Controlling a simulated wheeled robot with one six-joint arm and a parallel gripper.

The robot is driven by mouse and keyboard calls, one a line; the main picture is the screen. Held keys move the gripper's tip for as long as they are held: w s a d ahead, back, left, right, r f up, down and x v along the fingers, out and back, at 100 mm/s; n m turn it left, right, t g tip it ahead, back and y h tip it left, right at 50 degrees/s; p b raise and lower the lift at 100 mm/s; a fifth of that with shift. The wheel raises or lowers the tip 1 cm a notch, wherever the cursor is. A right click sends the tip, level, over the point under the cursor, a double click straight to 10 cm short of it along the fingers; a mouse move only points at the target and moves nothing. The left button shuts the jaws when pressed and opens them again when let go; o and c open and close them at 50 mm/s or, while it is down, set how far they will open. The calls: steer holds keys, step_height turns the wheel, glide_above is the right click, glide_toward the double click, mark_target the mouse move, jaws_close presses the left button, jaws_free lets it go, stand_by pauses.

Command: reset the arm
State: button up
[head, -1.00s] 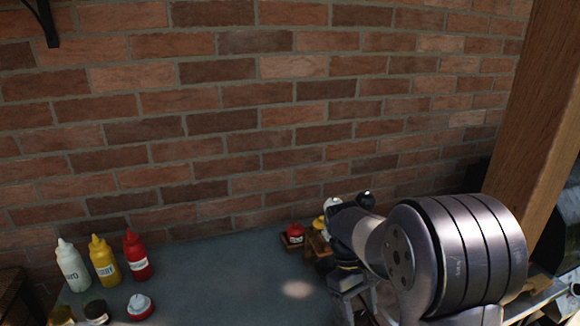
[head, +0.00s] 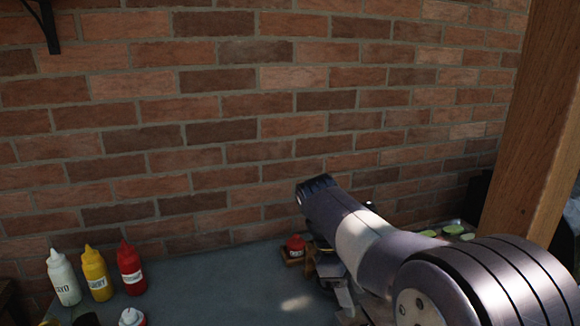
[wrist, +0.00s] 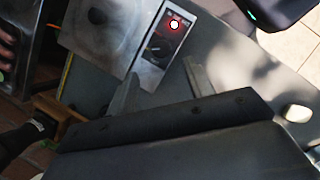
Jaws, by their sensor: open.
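My gripper (wrist: 160,88) is open in the wrist view, its two grey fingers apart with nothing held between them. Beyond the fingers lies a metal plate with a small control panel (wrist: 167,45) that has a lit red light. In the head view my arm reaches in from the lower right over the table (head: 225,285), and its links hide most of the gripper.
White (head: 64,279), yellow (head: 96,276) and red (head: 131,270) squeeze bottles stand at the left. A red-topped jar (head: 296,247) sits beside my arm. Green slices (head: 453,230) lie behind it. A brick wall (head: 250,130) and wooden post (head: 530,120) bound the space.

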steer(key=shift+v, duration=0.95)
